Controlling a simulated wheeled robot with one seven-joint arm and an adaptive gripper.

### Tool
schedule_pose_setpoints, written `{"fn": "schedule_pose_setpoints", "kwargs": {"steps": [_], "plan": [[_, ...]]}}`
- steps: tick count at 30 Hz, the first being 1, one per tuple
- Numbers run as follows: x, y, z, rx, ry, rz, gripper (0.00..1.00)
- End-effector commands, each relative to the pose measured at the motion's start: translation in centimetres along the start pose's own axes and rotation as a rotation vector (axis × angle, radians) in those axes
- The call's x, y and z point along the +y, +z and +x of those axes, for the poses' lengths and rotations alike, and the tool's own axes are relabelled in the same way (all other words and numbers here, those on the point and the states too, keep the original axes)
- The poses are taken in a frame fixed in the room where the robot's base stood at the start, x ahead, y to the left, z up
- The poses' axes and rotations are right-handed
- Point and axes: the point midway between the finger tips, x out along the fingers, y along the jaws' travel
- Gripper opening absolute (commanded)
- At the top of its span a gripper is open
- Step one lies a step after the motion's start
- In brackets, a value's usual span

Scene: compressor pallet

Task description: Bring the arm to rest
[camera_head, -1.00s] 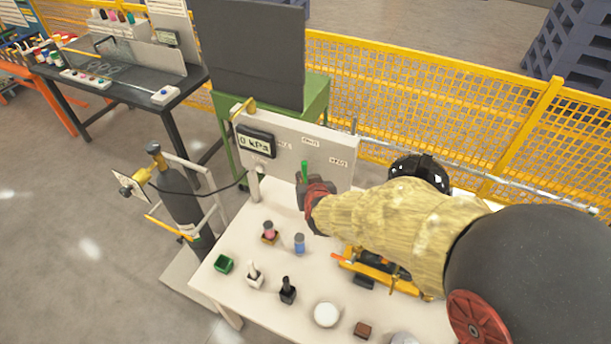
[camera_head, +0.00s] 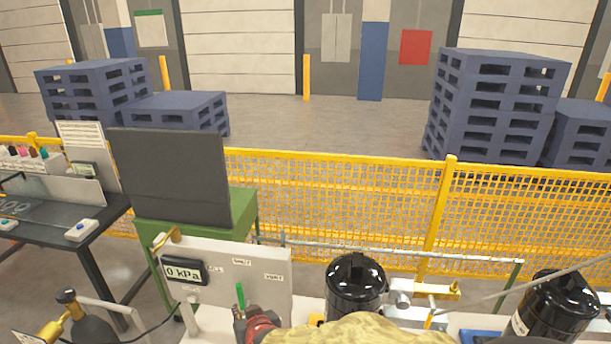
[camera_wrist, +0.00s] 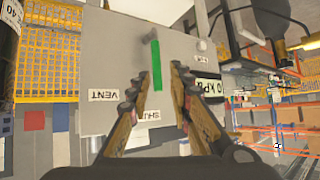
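My gripper (camera_head: 250,318) is at the bottom of the head view, in front of the white gauge panel (camera_head: 222,275). In the wrist view its two fingers (camera_wrist: 157,88) stand apart, with nothing gripped between them. A green handle (camera_wrist: 156,66) on the panel shows between and just beyond the fingertips. The handle also shows in the head view (camera_head: 240,296), just above the gripper. The panel's display (camera_head: 185,271) reads 0 kPa. My forearm in its yellowish sleeve runs along the bottom edge, mostly cut off.
A black compressor (camera_head: 355,287) stands right of the panel, and another black one (camera_head: 555,305) stands farther right. A yellow mesh fence (camera_head: 340,200) runs behind the table. A dark bench (camera_head: 85,240) is at left. A gas cylinder (camera_head: 90,328) is at the lower left.

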Motion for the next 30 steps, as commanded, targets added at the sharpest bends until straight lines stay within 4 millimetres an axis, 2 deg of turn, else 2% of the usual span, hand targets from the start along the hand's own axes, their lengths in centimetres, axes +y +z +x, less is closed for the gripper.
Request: {"fn": "schedule_pose_setpoints", "kwargs": {"steps": [2,4,6,8,11,15,21,24,30], "plan": [[-0.9,2.7,-0.2,-0.089,-0.035,0.011,0.21],[-1.9,6.4,-1.1,-0.209,-0.076,0.013,0.21],[-2.6,8.9,-3.5,-0.323,-0.119,0.008,0.21],[-2.0,10.4,-6.0,-0.407,-0.135,0.014,0.21],[1.0,12.2,-10.9,-0.525,-0.122,0.036,0.21],[7.3,14.1,-18.3,-0.628,-0.039,0.092,0.21],[15.4,16.6,-27.5,-0.637,0.139,0.199,0.21],[18.3,17.1,-30.6,-0.573,0.224,0.247,0.21],[21.6,16.2,-33.9,-0.434,0.335,0.332,0.21]]}}
